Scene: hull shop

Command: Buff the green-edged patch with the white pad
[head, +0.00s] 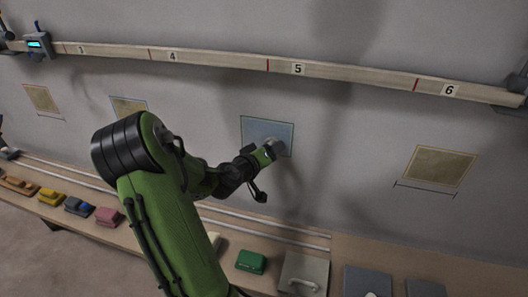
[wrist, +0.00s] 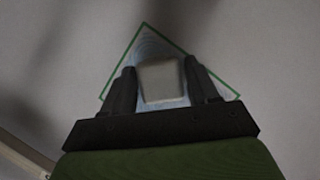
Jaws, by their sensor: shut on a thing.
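The green-edged patch (head: 262,132) is on the grey wall below the numbered rail, under the mark 5, with a bluish face. It also shows in the wrist view (wrist: 147,44), with faint curved streaks on its face. My gripper (head: 272,150) is at the lower right part of the patch. In the wrist view my gripper (wrist: 162,84) is shut on the white pad (wrist: 160,82), which lies in front of the patch. Whether the pad touches the patch I cannot tell. The pad and fingers hide part of the patch.
Other patches are a yellow-edged one (head: 438,167) at right, a blue-edged one (head: 130,106) and an orange-edged one (head: 42,100) at left. The bench below holds a green block (head: 251,261), a pink block (head: 108,217) and a plate with a handle (head: 304,272).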

